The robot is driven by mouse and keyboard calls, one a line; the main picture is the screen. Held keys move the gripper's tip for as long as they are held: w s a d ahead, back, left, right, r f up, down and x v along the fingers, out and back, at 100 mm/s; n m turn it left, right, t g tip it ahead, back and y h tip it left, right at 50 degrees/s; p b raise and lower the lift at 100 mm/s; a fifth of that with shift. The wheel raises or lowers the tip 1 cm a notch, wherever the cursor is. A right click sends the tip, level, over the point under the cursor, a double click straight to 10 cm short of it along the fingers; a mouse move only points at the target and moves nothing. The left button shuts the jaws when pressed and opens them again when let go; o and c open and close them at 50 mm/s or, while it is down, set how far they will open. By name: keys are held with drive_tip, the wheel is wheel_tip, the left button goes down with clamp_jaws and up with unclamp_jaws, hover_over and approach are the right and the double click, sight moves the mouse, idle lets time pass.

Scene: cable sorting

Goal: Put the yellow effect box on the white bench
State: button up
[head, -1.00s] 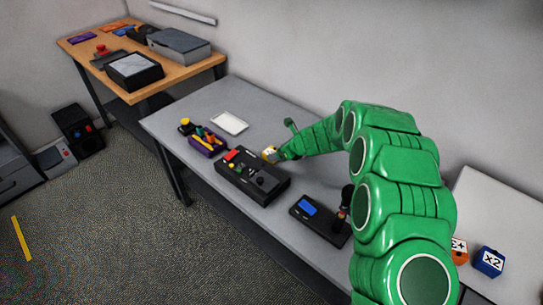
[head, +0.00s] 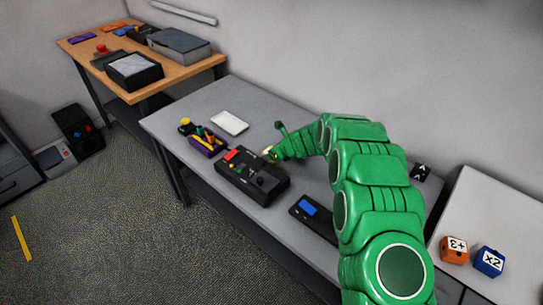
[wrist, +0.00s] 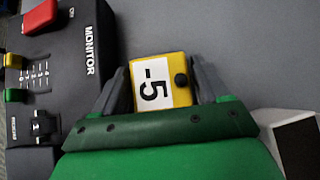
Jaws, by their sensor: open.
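The yellow effect box (wrist: 179,62), with a white "-5" label and a black knob, lies on the grey table. In the head view only a bit of the yellow box (head: 266,154) shows past my gripper (head: 271,153). In the wrist view my gripper (wrist: 163,82) is open, with one grey finger on each side of the box. The box sits between the fingers; I cannot tell whether either touches it. The white bench (head: 490,220) is at the right of the head view, beyond my arm.
A black monitor console (head: 250,177) stands close beside the yellow box. An orange "+3" box (head: 455,250) and a blue "x2" box (head: 489,261) sit on the white bench. A white tray (head: 229,123), a purple pen holder (head: 207,146) and a blue-screen device (head: 312,214) are on the grey table.

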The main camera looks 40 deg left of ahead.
drive_tip(key=c, duration=0.9)
drive_tip(key=shift+r, duration=0.15)
drive_tip(key=shift+r, duration=0.3)
drive_tip(key=r, duration=0.3)
drive_tip(key=shift+s+d, duration=0.15)
drive_tip(key=shift+d, duration=0.05)
drive_tip(key=shift+s+d+r, duration=1.4)
drive_tip(key=shift+d+r, duration=0.15)
drive_tip(key=shift+d, duration=0.2)
drive_tip(key=shift+s+d+r, duration=1.45)
drive_tip(key=shift+d+r, duration=0.1)
drive_tip(key=shift+d, duration=0.2)
drive_tip(key=shift+s+d+r, duration=1.4)
drive_tip(key=shift+d+r, duration=0.15)
drive_tip(key=shift+d, duration=0.2)
